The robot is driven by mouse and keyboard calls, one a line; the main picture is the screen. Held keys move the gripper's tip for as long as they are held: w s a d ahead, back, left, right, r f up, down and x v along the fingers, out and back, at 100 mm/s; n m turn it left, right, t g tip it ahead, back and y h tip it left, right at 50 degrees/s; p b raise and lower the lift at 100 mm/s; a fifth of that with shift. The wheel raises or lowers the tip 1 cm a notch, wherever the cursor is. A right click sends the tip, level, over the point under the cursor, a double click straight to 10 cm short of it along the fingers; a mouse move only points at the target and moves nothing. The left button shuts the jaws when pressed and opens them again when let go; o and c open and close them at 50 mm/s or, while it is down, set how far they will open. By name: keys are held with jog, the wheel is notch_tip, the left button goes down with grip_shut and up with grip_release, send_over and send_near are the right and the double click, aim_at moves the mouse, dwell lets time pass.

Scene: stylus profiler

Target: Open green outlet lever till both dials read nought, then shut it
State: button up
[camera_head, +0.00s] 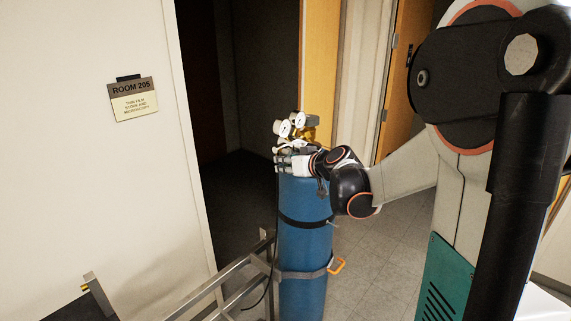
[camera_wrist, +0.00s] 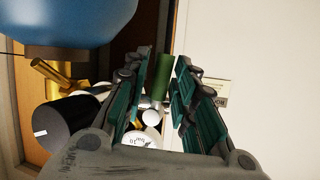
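The green outlet lever (camera_wrist: 163,70) shows in the wrist view between the two fingers of my gripper (camera_wrist: 163,76). The fingers are apart, with a gap visible on the lever's right side; I cannot tell whether the left finger touches it. In the head view my gripper (camera_head: 292,163) is at the top of the blue cylinder, just below the two dials, a left one (camera_head: 283,128) and a right one (camera_head: 298,119). Their needles are too small to read. One dial face (camera_wrist: 142,140) shows partly in the wrist view, cut off by the gripper body. The lever is hidden in the head view.
The blue cylinder (camera_head: 303,240) stands strapped beside a metal rail frame (camera_head: 228,285). A black knob (camera_wrist: 65,125) and a brass fitting (camera_wrist: 50,76) sit left of my fingers in the wrist view. A dark open doorway lies behind; a wall sign (camera_head: 134,99) hangs left.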

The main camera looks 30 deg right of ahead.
grip_shut()
jog(key=shift+w+d+f+n+b, duration=0.1)
jog(key=shift+f+n+b, duration=0.05)
jog(key=shift+n+b, duration=0.35)
jog(key=shift+h, duration=0.4)
jog(key=shift+d, duration=0.1)
jog(key=o, duration=0.5)
grip_release()
jog(key=shift+r, duration=0.2)
